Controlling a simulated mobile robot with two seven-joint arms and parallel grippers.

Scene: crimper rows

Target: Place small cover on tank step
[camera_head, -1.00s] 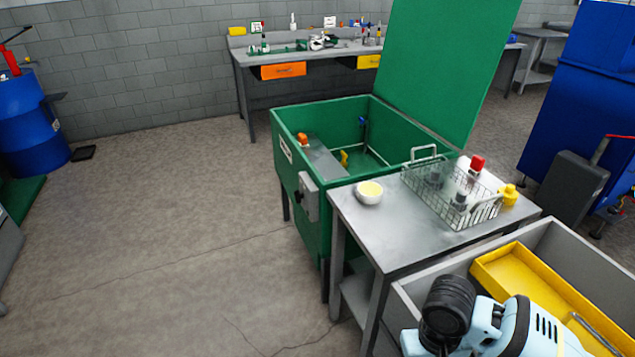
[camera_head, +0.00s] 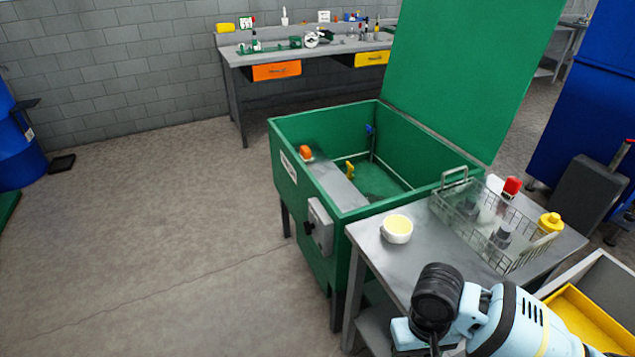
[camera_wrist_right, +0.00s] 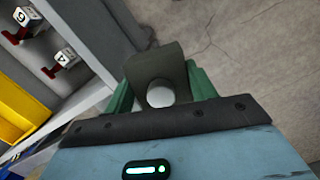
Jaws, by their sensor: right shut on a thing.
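The green tank (camera_head: 300,205) stands open in the middle, with its lid (camera_head: 470,70) raised. A flat grey step (camera_head: 340,188) runs inside its left side, with an orange piece (camera_head: 305,153) at the far end. My right arm is at the lower right of the head view, in front of the metal table; its fingertips are hidden there. In the right wrist view my right gripper (camera_wrist_right: 163,92) is shut on a dark grey piece (camera_wrist_right: 153,62) with a pale round spot, likely the small cover. It is held over the floor, clear of the tank. My left gripper is not in view.
A metal table (camera_head: 378,255) adjoins the tank, with a pale yellow bowl (camera_head: 397,229), a wire basket (camera_head: 490,222) of bottles and a yellow-capped container (camera_head: 549,223). A yellow tray (camera_head: 590,318) lies lower right. Open floor (camera_head: 150,250) is left of the tank.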

